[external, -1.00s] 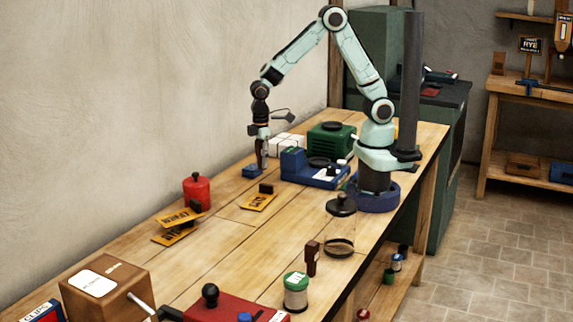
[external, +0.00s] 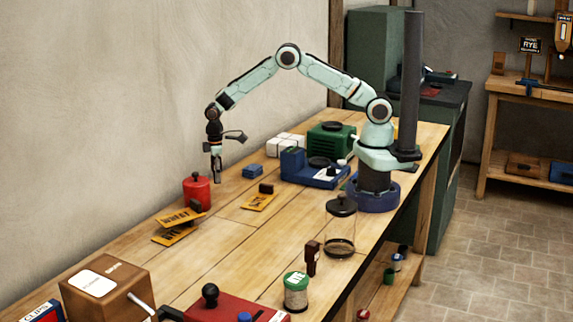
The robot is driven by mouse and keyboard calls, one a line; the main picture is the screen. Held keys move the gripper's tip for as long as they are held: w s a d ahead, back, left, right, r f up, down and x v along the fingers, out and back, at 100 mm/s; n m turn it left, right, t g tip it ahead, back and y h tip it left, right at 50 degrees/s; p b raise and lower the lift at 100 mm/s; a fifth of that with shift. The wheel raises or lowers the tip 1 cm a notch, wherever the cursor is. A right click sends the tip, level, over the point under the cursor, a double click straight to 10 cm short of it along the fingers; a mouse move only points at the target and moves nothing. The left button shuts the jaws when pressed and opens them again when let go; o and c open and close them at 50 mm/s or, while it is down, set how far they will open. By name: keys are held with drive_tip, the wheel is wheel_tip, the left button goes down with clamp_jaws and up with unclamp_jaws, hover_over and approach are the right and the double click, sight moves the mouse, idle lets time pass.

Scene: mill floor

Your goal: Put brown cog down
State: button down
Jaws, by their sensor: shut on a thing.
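My gripper (external: 216,179) points down above the left part of the workbench, just right of the red canister (external: 196,194) in the picture. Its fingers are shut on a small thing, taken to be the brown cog. The cog is too small and too hidden by the fingers to make out its shape or teeth. I cannot tell whether the fingertips touch the canister or how far they are above the wood.
A blue block (external: 253,171) lies to the right of my gripper. Orange signs (external: 258,202) lie in front, some near the canister. A blue scale (external: 318,178) and a glass jar (external: 340,230) stand further right. Bare bench (external: 225,225) lies in the middle.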

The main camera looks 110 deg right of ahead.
sight(216, 195)
drive_tip(key=shift+w+d+f, duration=0.1)
drive_tip(key=shift+w+f, duration=0.1)
drive_tip(key=shift+f, duration=0.8)
drive_tip(key=shift+w+d+f, duration=0.1)
drive_tip(key=shift+w+f, duration=0.05)
drive_tip(key=shift+f, duration=0.8)
drive_tip(key=shift+f, duration=0.1)
drive_tip(key=c, duration=0.9)
unclamp_jaws()
